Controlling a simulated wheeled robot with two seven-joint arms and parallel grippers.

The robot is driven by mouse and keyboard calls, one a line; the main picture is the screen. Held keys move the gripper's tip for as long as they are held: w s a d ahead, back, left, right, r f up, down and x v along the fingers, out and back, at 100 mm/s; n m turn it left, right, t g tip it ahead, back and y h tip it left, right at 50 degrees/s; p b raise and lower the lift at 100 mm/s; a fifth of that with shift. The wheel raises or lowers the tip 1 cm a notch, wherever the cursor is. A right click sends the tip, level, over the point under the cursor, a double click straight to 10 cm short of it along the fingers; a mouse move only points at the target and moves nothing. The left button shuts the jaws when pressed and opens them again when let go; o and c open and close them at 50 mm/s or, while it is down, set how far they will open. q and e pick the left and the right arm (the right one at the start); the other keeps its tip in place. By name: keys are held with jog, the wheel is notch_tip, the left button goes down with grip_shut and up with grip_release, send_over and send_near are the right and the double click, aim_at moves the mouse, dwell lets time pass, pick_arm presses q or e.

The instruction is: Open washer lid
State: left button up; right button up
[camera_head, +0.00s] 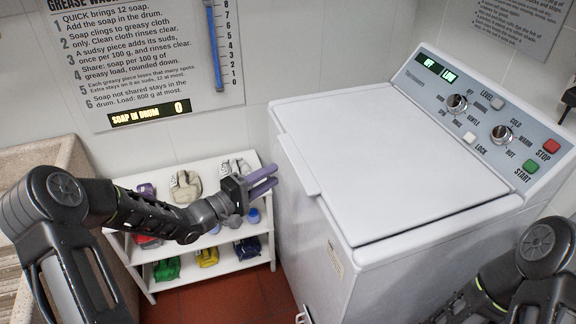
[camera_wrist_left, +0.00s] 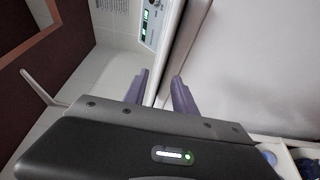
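The white washer (camera_head: 320,250) stands at the right in the head view. Its lid (camera_head: 390,160) is down flat, with a raised handle lip (camera_head: 298,165) along its left edge. My left gripper (camera_head: 274,175) has purple fingers pointing at that edge, just left of the lip. In the left wrist view the fingers (camera_wrist_left: 160,82) are apart, with a white washer edge (camera_wrist_left: 182,45) beyond and between them. I cannot tell whether they touch it. The gripper holds nothing visible. My right arm shows at the lower right of the head view, its gripper out of view.
The control panel (camera_head: 484,113) with knobs and buttons rises behind the lid. A white shelf (camera_head: 213,240) with colored gloves stands left of the washer, under my left forearm. A stone basin (camera_head: 45,153) is at far left. An instruction board (camera_head: 143,60) hangs on the tiled wall.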

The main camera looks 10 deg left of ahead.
pick_arm(q)
jog(key=x, duration=0.7)
jog(key=shift+p, duration=0.45)
jog(key=shift+c, duration=0.3)
grip_shut()
jog(key=shift+f, duration=0.1)
dwell(0.5)
